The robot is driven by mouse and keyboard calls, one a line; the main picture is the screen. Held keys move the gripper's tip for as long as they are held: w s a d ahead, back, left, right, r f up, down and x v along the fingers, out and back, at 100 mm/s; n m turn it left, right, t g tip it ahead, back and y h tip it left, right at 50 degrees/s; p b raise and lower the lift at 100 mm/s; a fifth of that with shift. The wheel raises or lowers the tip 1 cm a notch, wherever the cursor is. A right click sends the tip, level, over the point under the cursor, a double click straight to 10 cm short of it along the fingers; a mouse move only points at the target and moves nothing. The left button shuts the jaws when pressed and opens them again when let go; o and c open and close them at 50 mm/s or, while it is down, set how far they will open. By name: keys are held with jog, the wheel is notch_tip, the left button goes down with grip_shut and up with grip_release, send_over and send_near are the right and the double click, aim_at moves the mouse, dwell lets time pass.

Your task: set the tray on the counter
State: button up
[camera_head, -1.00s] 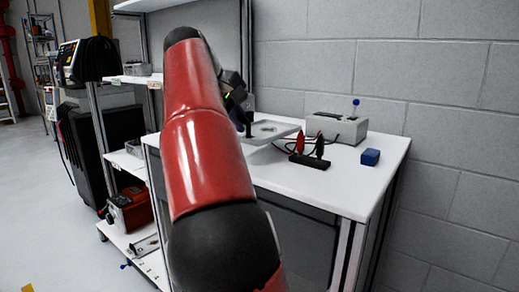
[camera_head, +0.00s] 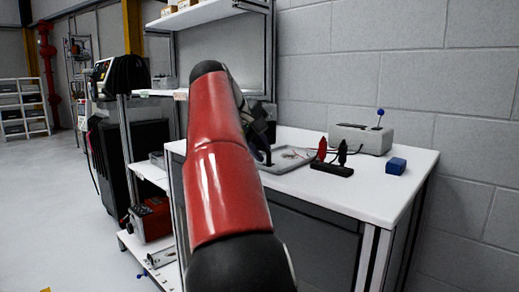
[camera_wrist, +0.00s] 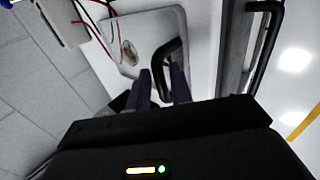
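The grey tray (camera_head: 290,163) lies level at the left part of the white counter (camera_head: 372,196) and looks to be on its top; the wrist view cannot settle contact. The tray (camera_wrist: 160,28) has a black handle (camera_wrist: 170,52) at its near end and a round brownish mark. My gripper (camera_wrist: 160,80) is at this handle, with one finger on each side, and looks shut on it. In the head view my gripper (camera_head: 266,155) is partly hidden behind my red arm, as is the tray's left end.
A black block with red and black clips (camera_head: 332,168) sits close to the tray's right side. A grey box with a blue-knobbed lever (camera_head: 360,138) stands behind, and a blue block (camera_head: 396,166) lies right. The counter's front right is clear. A shelf cart (camera_head: 150,172) stands left.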

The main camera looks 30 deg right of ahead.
jog(key=shift+o, duration=0.9)
jog(key=shift+r, duration=0.1)
jog(key=shift+a+r, duration=0.1)
jog(key=shift+r, duration=0.05)
jog(key=p+v, duration=0.4)
jog(key=v, duration=0.7)
jog(key=shift+a, duration=0.3)
jog(key=shift+s+r, duration=0.15)
